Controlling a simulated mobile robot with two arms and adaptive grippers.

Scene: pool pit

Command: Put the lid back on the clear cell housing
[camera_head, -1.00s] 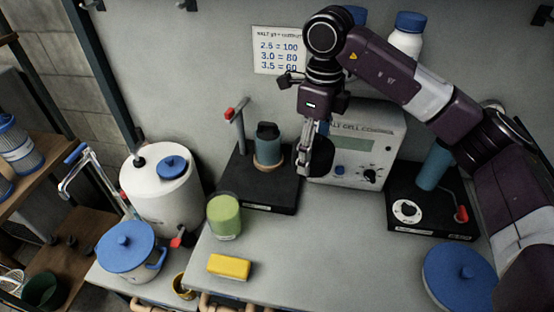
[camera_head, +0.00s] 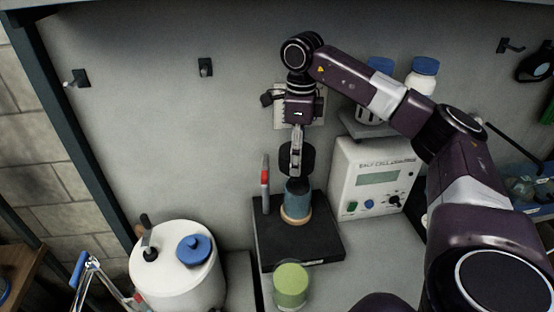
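A teal, see-through cylinder with a dark top, which looks like the cell housing (camera_head: 298,204), stands upright in a tan ring on a black stand (camera_head: 292,251). My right gripper (camera_head: 297,165) points down just above it. A black rounded shape (camera_head: 285,158) shows at its fingers; I cannot tell whether this is a lid or part of the gripper. Whether the fingertips touch the dark top is unclear, as is whether they are shut. I cannot make out a separate lid for certain. My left gripper is not in view.
A red-marked lever (camera_head: 265,188) stands left of the housing. A white cell control box (camera_head: 374,178) is close on the right. A green jar (camera_head: 291,287) stands in front, and a white drum (camera_head: 178,272) with a blue cap is at left.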

